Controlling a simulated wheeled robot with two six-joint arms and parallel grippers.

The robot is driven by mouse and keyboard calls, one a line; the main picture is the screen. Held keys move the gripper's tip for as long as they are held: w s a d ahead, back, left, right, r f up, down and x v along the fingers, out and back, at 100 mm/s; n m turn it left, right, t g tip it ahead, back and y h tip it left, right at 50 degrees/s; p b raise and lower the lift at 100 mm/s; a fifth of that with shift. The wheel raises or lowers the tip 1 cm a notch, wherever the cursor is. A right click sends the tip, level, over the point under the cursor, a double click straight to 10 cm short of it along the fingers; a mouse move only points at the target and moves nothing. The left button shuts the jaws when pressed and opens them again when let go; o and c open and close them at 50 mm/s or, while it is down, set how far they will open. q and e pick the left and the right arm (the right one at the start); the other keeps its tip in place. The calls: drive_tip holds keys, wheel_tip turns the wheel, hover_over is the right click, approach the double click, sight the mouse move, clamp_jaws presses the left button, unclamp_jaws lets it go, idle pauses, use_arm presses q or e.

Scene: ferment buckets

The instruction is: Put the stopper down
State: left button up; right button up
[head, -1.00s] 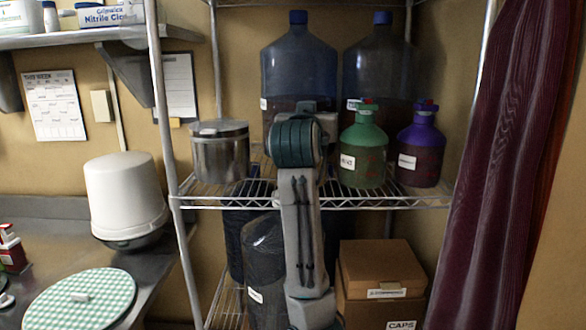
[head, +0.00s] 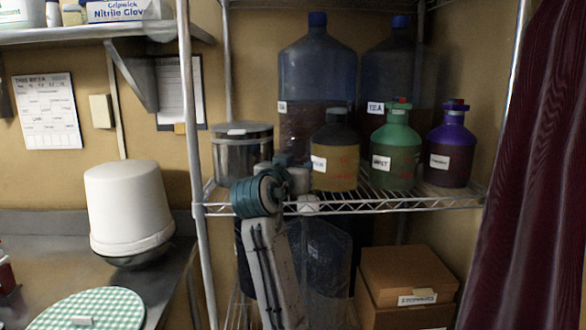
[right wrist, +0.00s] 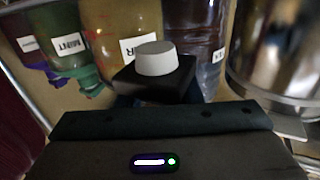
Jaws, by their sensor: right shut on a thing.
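The stopper, a pale grey round knob (right wrist: 155,60), shows in the right wrist view between the dark fingers of my right gripper (right wrist: 156,84). My right gripper is shut on it. In the head view my right gripper (head: 298,183) is in front of the shelf, left of the yellow jug, partly hidden behind my own wrist. A small pale thing at the shelf's front edge, probably the stopper (head: 308,203), shows just below the gripper. I cannot tell whether it touches the shelf. My left gripper is not in view.
On the wire shelf (head: 400,204) stand a steel pot (head: 240,158), a yellow jug (head: 335,165), a green jug (head: 396,160) and a purple jug (head: 449,155). Large blue bottles (head: 316,75) stand behind. Cardboard boxes (head: 408,274) are below. A dark red curtain (head: 530,180) hangs at right.

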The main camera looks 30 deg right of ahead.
drive_tip(key=w, duration=0.2)
drive_tip(key=w+d+p, duration=0.1)
drive_tip(key=w, duration=0.2)
drive_tip(key=shift+d+f, duration=0.2)
wheel_tip(320, 180, down, 3)
drive_tip(key=shift+f+p, duration=0.15)
drive_tip(key=shift+p, duration=1.1)
drive_tip(key=shift+f, duration=0.1)
drive_tip(key=shift+f, duration=0.15)
drive_tip(key=shift+f+b, duration=0.15)
drive_tip(key=shift+b, duration=0.2)
drive_tip(key=o, duration=1)
drive_tip(key=shift+c, duration=0.2)
drive_tip(key=shift+r, duration=0.2)
